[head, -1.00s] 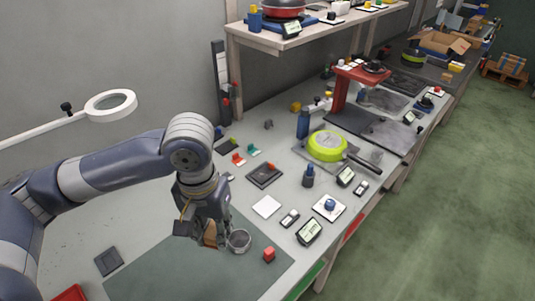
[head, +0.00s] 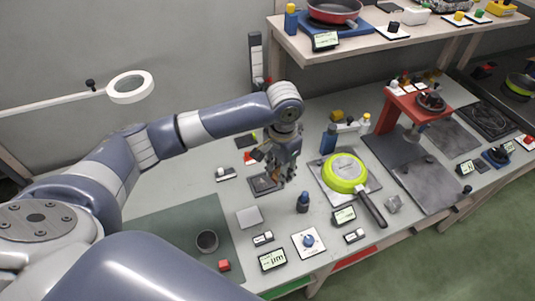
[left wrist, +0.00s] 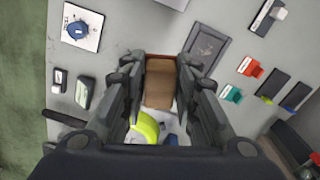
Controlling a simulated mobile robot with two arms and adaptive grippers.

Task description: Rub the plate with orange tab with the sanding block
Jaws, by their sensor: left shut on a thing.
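My left gripper (head: 281,176) is shut on the brown sanding block (left wrist: 160,84), which fills the gap between its fingers in the left wrist view. It hangs over the bench, beside and partly in front of a dark square plate (head: 262,186) in the head view. This plate also shows in the left wrist view (left wrist: 206,46), just right of the fingers. I cannot tell any contact between block and plate. My right gripper is not in view.
The red stand (head: 425,105) is further right.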

